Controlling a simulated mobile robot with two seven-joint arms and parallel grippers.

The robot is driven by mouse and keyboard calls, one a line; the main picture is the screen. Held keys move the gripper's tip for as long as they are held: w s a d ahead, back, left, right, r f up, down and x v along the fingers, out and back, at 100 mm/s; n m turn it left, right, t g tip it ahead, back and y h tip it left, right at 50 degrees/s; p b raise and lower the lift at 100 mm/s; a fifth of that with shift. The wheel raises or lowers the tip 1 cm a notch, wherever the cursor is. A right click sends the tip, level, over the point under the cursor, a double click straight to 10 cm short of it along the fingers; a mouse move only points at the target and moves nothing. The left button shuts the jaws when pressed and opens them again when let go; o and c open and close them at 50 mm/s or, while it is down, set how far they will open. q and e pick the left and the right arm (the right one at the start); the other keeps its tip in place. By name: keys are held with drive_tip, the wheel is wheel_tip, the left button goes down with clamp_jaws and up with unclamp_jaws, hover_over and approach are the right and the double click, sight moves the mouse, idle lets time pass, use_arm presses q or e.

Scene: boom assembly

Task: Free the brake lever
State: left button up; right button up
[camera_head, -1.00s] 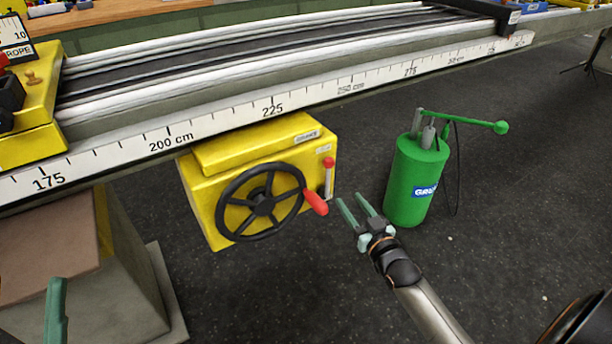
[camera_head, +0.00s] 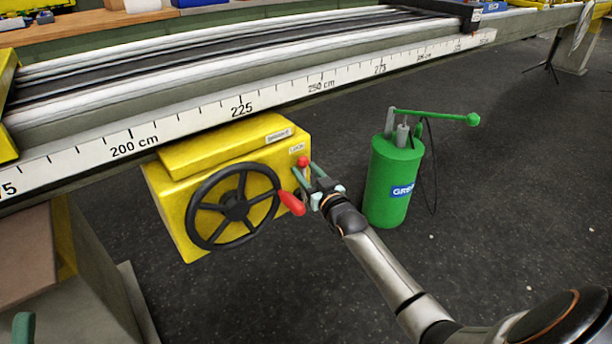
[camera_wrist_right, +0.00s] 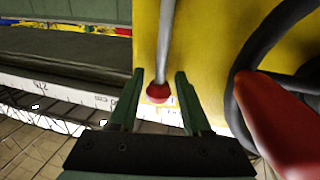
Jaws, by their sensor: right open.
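The brake lever is a thin metal rod with a red knob (camera_head: 303,161) on the right part of the yellow brake box (camera_head: 180,215). In the right wrist view its rod (camera_wrist_right: 168,40) runs down to the knob between the fingers. My right gripper (camera_head: 306,170) is open at the lever, with one finger on each side and a gap around the knob; it also shows in the wrist view (camera_wrist_right: 160,76). In the head view the fingers partly hide the rod. Only a fingertip of my left gripper (camera_head: 22,328) shows at the bottom left.
A black handwheel (camera_head: 233,207) with a red handle (camera_head: 291,203) sits just left of my right gripper. The long scale beam (camera_head: 180,132) runs above the box. A green pump canister (camera_head: 392,180) stands on the floor to the right.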

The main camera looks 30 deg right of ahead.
drive_tip(key=shift+w, duration=0.15)
clamp_jaws()
idle(0.4)
idle(1.0)
